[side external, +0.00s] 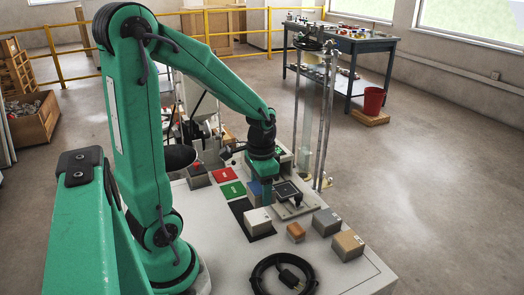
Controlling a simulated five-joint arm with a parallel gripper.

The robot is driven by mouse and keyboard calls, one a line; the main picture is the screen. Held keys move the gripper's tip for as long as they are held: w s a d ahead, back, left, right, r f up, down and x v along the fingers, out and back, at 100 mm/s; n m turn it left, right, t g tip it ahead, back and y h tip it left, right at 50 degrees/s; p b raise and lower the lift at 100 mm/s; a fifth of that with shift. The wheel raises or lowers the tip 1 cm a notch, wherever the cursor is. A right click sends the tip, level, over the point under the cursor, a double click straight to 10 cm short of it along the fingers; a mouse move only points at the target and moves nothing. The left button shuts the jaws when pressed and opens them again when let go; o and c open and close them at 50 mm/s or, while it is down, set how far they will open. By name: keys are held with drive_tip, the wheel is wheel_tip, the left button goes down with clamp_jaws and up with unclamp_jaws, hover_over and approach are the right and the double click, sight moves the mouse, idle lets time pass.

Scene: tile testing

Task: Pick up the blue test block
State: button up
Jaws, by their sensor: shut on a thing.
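My gripper (264,186) points down over the white work table (345,282), near its middle. It is shut on the blue test block (255,188), of which only a small blue part shows between and beside the fingers. The fingers hide the rest of it. I cannot tell whether the block touches the surface below.
A white block (257,221) on a dark pad stands just in front of my gripper. Red (224,174) and green (232,190) tiles lie to the left. Brown (296,232), grey (326,222) and tan (348,245) blocks stand right. A coiled black cable (284,275) lies in front.

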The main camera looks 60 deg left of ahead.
drive_tip(key=shift+w+d+r, duration=0.1)
drive_tip(key=shift+d+r, duration=0.45)
drive_tip(key=shift+d, duration=0.3)
drive_tip(key=shift+w, duration=0.1)
drive_tip(key=shift+w+a, duration=0.3)
drive_tip(key=shift+w, duration=0.1)
drive_tip(key=w+a+f, duration=0.2)
drive_tip(key=w+a, duration=0.8)
drive_tip(key=w, duration=0.2)
drive_tip(key=shift+a, duration=0.35)
drive_tip(key=shift+f, duration=0.2)
drive_tip(key=shift+f, duration=3.05)
drive_tip(key=shift+f, duration=0.3)
